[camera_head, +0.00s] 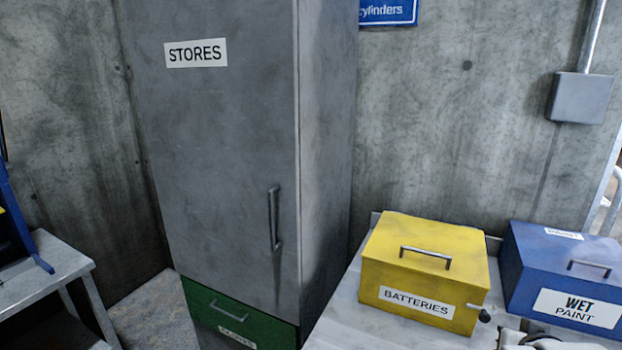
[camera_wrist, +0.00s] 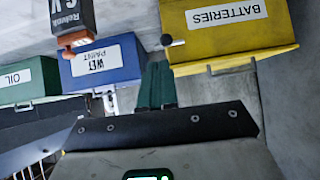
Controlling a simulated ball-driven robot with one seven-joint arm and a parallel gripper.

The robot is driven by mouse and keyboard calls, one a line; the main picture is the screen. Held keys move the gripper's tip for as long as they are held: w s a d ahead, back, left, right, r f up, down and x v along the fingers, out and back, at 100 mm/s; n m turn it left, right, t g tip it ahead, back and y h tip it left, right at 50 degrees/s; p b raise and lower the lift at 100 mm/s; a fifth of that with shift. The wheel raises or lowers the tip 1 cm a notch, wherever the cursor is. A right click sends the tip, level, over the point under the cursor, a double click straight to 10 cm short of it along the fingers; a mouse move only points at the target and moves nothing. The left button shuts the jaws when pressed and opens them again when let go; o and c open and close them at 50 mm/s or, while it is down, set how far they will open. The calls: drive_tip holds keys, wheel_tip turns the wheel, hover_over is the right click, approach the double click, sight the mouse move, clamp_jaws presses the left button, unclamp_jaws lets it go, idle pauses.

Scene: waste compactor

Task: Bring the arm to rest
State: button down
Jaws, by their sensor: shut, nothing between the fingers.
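My gripper (camera_wrist: 158,68) shows in the wrist view as two dark green fingers set side by side, shut with nothing between them. It points toward the gap between the yellow BATTERIES box (camera_wrist: 235,40) and the blue WET PAINT box (camera_wrist: 105,65). I cannot tell how far it is from either box. In the head view the gripper itself is not visible. A pale rounded part, perhaps of my arm, shows at the bottom right edge there.
The yellow box (camera_head: 425,270) and blue box (camera_head: 565,265) stand on a pale bench (camera_head: 350,325) at right. A grey STORES cabinet (camera_head: 225,150) with a green drawer (camera_head: 235,318) stands left of it. The wrist view shows a green OIL box (camera_wrist: 28,82) and a dark orange-ended object (camera_wrist: 72,22).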

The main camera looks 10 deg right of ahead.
drive_tip(key=s+a+f+n+g+y, duration=0.1)
drive_tip(key=s+a+f, duration=0.3)
drive_tip(key=s, duration=0.5)
drive_tip(key=s+a+f+n+g+y, duration=0.2)
drive_tip(key=s+a+f+n+g, duration=0.1)
drive_tip(key=s+f, duration=0.6)
drive_tip(key=s+a+f+n+g+y, duration=0.1)
drive_tip(key=s+a+f+g, duration=0.2)
drive_tip(key=s+a+f, duration=0.4)
drive_tip(key=s, duration=0.2)
drive_tip(key=shift+s+a+n+g+y, duration=0.25)
drive_tip(key=shift+s+n+g+y, duration=0.1)
drive_tip(key=shift+n+g+y, duration=0.05)
drive_tip(key=c, duration=1.8)
unclamp_jaws()
